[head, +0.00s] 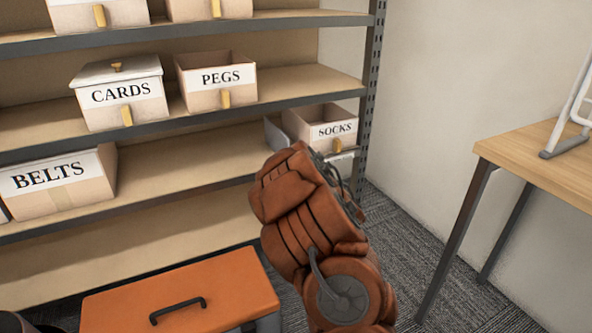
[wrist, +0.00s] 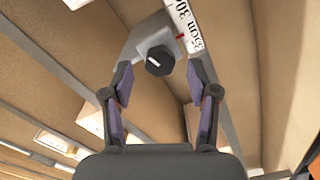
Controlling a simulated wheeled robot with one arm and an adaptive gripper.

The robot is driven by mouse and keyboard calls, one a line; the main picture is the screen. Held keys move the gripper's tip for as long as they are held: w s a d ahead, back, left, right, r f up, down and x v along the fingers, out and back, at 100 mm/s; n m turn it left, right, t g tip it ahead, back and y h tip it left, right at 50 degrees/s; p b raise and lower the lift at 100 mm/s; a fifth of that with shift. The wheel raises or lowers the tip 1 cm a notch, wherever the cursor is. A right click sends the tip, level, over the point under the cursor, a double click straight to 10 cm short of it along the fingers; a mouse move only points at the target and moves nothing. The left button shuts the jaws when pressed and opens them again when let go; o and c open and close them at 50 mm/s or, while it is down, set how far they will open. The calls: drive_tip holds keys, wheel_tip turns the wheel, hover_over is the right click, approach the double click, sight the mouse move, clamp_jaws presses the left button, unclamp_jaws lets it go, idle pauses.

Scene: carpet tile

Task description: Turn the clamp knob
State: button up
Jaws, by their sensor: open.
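The clamp knob (wrist: 160,60) is a dark faceted knob with a short pale mark on its face. It sits on a light grey block (wrist: 146,38) in the upper middle of the wrist view. My gripper (wrist: 160,76) is open, one finger to the left and one to the right of the knob. The fingers look apart from the knob, with a gap on each side; how far in depth I cannot tell. In the head view my arm hides the knob and most of my gripper.
A shelf unit (head: 190,130) carries labelled boxes; the SOCKS box (head: 333,131) is just beyond my arm. A strip marked "35cm 30" (wrist: 188,28) runs beside the block. An orange lidded box (head: 180,290) stands below, and a wooden table (head: 540,155) is at right.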

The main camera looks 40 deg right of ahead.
drive_tip(key=shift+v, duration=2.5)
